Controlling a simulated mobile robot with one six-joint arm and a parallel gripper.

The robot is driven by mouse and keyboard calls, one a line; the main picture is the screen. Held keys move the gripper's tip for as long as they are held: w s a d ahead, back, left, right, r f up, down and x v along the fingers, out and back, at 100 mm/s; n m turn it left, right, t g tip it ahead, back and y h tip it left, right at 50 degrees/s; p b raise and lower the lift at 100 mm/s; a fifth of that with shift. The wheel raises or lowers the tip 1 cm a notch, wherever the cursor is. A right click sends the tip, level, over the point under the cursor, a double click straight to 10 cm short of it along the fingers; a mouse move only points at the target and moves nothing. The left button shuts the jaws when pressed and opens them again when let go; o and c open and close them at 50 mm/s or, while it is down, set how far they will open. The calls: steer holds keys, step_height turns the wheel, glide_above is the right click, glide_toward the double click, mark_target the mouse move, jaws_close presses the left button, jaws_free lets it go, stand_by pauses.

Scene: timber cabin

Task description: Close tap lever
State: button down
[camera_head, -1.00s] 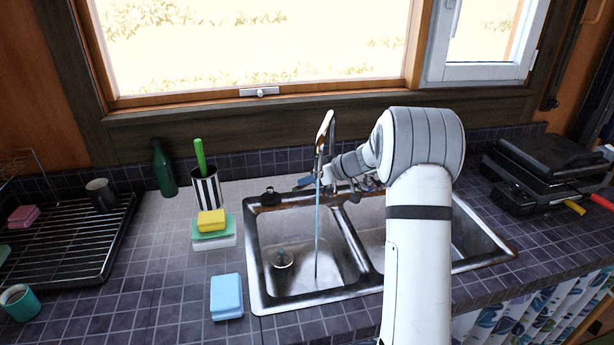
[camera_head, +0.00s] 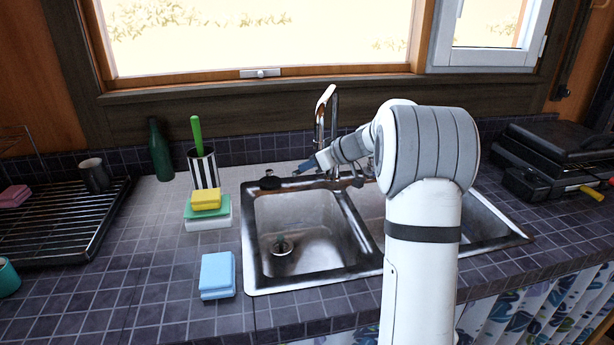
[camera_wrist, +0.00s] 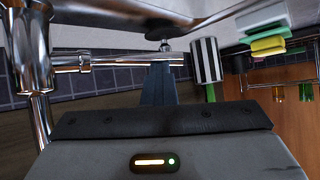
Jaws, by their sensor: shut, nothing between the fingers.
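The chrome tap (camera_head: 327,118) stands behind the double sink, its spout arched over the left basin. No water runs from it. My gripper (camera_head: 308,166) is at the tap's base, coming from the right, with its blue fingers pointing left. In the wrist view, my gripper (camera_wrist: 159,68) is shut and empty, its fingertips beside a thin chrome bar that looks like the tap lever (camera_wrist: 115,60). The bar sticks out sideways from the chrome tap body (camera_wrist: 28,60). I cannot tell whether fingers and bar touch. In the head view my arm and gripper partly hide the tap's base.
The sink's left basin (camera_head: 298,225) is empty of dishes. A striped cup (camera_head: 204,170) with a green-handled tool, a green bottle (camera_head: 160,150) and stacked sponges (camera_head: 207,200) stand left of it. A black grill (camera_head: 555,150) stands right.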

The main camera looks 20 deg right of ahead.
steer(key=shift+a, duration=0.25)
steer(key=shift+r, duration=0.1)
